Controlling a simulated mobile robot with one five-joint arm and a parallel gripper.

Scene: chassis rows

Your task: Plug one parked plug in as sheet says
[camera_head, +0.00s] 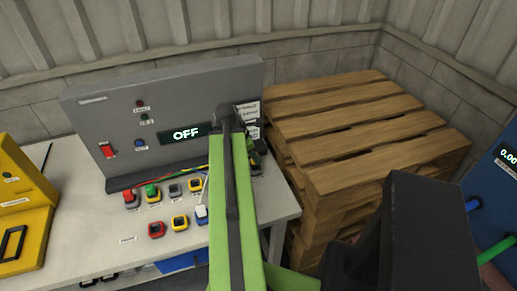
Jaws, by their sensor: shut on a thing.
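A grey panel (91,128) stands at the back of the white bench, with a display (184,133) reading OFF and a red switch (108,150). White label sheets (249,111) are at its right end, partly covered by my arm and too small to read. In front are a red-topped block (130,199), a green-topped one (152,191), a grey one (175,191) and a yellow one (195,185). I cannot tell plugs from sockets. My green arm hides my gripper and anything it holds.
Coloured cables run along the panel's foot. Stacked wooden pallets (350,130) stand right of the bench (85,220). A yellow unit (22,195) is at the left edge, and a blue unit (490,185) with a 0.00 display at the right. The bench's left middle is fairly clear.

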